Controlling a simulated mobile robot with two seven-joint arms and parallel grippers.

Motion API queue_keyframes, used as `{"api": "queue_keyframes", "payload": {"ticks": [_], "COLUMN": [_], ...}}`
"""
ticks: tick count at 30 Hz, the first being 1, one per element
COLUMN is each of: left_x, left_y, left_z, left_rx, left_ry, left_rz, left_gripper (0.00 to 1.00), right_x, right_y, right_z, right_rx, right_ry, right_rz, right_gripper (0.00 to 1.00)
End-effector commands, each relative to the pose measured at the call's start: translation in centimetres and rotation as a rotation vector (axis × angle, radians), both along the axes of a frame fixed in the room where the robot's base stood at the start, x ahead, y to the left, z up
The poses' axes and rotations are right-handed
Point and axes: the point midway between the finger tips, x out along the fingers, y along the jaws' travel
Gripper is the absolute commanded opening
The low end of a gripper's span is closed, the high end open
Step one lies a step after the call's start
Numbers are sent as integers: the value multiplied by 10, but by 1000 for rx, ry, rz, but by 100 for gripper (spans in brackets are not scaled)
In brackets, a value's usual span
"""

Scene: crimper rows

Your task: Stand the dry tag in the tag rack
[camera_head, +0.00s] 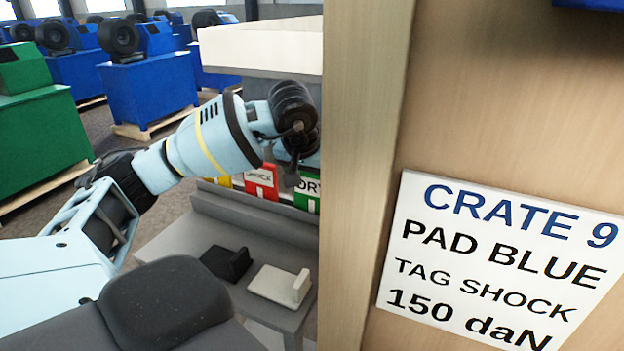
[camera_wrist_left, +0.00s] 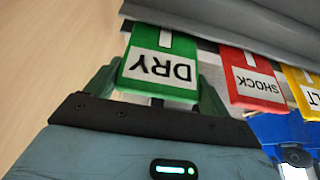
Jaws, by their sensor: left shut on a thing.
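The dry tag (camera_wrist_left: 160,60) is green with a white label reading DRY, upside down in the left wrist view. It also shows in the head view (camera_head: 307,194), partly cut off by the wooden crate edge. My left gripper (camera_wrist_left: 158,92) has its fingers on both sides of the tag and is shut on it; in the head view its tips are largely hidden by the wrist. The red shock tag (camera_wrist_left: 250,78) and a yellow tag (camera_wrist_left: 304,92) stand in a row beside it. I cannot tell which part is the tag rack. My right gripper is out of view.
A wooden crate (camera_head: 362,150) with a white sign (camera_head: 495,265) reading "CRATE 9, PAD BLUE, TAG SHOCK, 150 daN" blocks the right side. A grey bench (camera_head: 180,240) below the tags holds a black L-shaped piece (camera_head: 228,262) and a white one (camera_head: 280,285).

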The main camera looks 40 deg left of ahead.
Motion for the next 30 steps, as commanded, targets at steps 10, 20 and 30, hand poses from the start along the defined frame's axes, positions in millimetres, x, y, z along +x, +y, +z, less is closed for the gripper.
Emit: {"api": "queue_keyframes", "payload": {"ticks": [10, 20, 30], "left_x": [0, 0, -5], "left_y": [0, 0, -2], "left_z": [-5, -6, 11], "left_rx": [0, -1, -1], "left_ry": [-1, -1, -5], "left_rz": [0, 0, -1], "left_gripper": [59, 100, 100], "right_x": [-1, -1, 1], "right_y": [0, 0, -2], "right_z": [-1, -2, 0], "right_rx": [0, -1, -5], "right_ry": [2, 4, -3], "right_rz": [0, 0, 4], "right_gripper": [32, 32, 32]}}
